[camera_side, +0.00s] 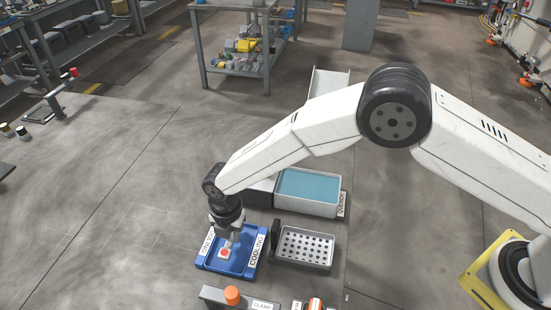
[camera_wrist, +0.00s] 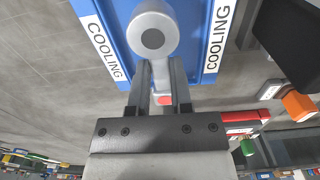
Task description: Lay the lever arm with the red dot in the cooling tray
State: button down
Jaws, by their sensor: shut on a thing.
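The grey lever arm (camera_wrist: 152,22) shows in the wrist view with a round, holed end and a red dot (camera_wrist: 167,99) on its shank. My gripper (camera_wrist: 160,78) is shut on the shank, one finger on each side. The blue cooling tray (camera_wrist: 112,12) lies behind the lever arm, with COOLING labels on both sides. In the side view my gripper (camera_side: 229,238) points down over the cooling tray (camera_side: 208,264), and the red dot (camera_side: 224,253) shows within the tray's outline. I cannot tell whether the lever arm touches the tray floor.
Right of the cooling tray stands a grey perforated tray (camera_side: 305,262). Behind is a quench tank (camera_side: 308,187) with blue liquid. In front is a clamp box (camera_side: 265,304) with an orange button (camera_side: 232,295). The surface left of the cooling tray is clear.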

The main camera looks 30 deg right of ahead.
jog(key=shift+f, duration=0.85)
jog(key=shift+f, duration=0.8)
dwell(1.2)
jog(key=shift+c, duration=0.6)
grip_release()
jog(key=shift+f, duration=0.1)
jog(key=shift+r, duration=4.05)
